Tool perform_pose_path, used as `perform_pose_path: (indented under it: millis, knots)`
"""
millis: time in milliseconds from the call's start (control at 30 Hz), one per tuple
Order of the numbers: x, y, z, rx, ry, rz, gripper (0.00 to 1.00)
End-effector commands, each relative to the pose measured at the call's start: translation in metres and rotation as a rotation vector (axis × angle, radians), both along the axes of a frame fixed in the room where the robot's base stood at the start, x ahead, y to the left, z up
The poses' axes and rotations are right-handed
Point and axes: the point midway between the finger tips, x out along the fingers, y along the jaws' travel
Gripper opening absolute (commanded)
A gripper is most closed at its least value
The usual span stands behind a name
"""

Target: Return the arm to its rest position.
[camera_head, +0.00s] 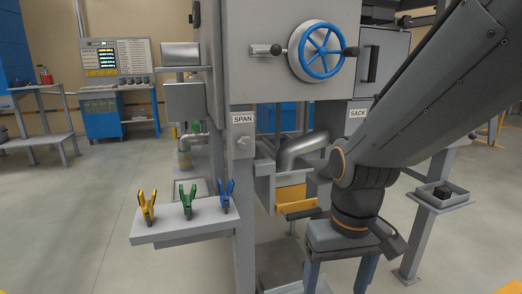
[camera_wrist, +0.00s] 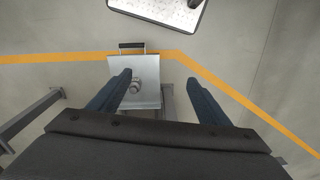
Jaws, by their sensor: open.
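My arm comes in from the upper right of the head view and bends down at its wrist in front of the machine. My gripper (camera_head: 338,284) points down at the lower middle right of the head view, its lower end cut off by the frame edge. In the wrist view, my gripper (camera_wrist: 159,77) shows two dark blue fingers wide apart with nothing held between them. Below it in that view is a grey plate (camera_wrist: 148,70) with a round knob (camera_wrist: 135,86). The plate appears apart from the fingers.
The grey machine (camera_head: 243,80) with a blue handwheel (camera_head: 322,51) stands close behind my arm. A shelf (camera_head: 185,222) with yellow, green and blue clips juts out at left. A small stand (camera_head: 437,200) is at right. Open floor (camera_head: 75,225) lies at left.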

Motion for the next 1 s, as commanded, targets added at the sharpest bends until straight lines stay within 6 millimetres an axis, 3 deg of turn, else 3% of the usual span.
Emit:
perform_pose_path:
  millis: [33,400,1000]
  knots:
    - [-0.003,-0.007,0.016,-0.003,0.004,-0.02,0.71]
    - [-0.008,-0.046,0.056,-0.02,0.008,-0.13,0.71]
    - [-0.008,-0.056,0.06,-0.024,0.007,-0.155,0.71]
